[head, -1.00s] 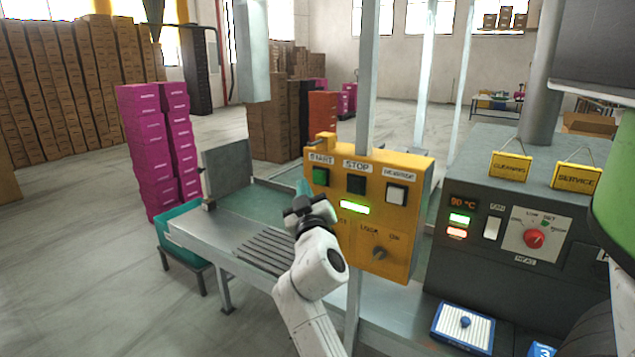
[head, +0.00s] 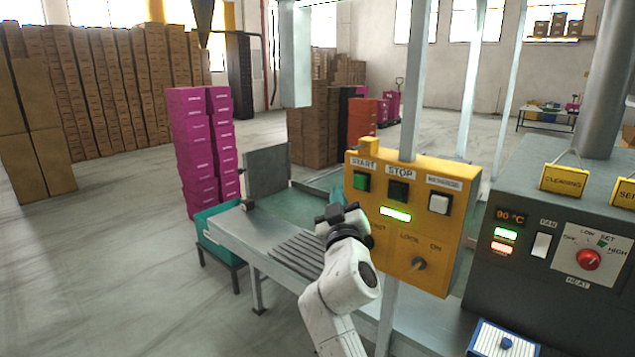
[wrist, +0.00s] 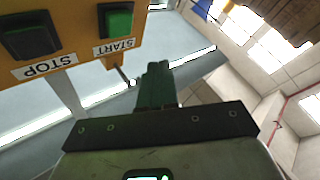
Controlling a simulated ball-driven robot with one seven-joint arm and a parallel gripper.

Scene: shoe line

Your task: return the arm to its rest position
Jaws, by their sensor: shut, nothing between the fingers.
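My white arm (head: 343,290) rises from the bottom of the head view, bent at its wrist. My dark gripper (head: 340,212) is at its upper end, in front of the conveyor and just left of the yellow control box (head: 410,225). In the wrist view the gripper's fingers (wrist: 156,85) are together with nothing between them. The green START button (wrist: 119,22) and the black STOP button (wrist: 30,38) are upside down at the upper left there, apart from the fingers.
The conveyor (head: 235,228) with a slatted section runs below the gripper. A grey heater cabinet (head: 500,205) stands right of the control box. Pink boxes (head: 200,150) are stacked behind a teal bin (head: 208,225) at the left. Open floor (head: 130,270) lies at the left.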

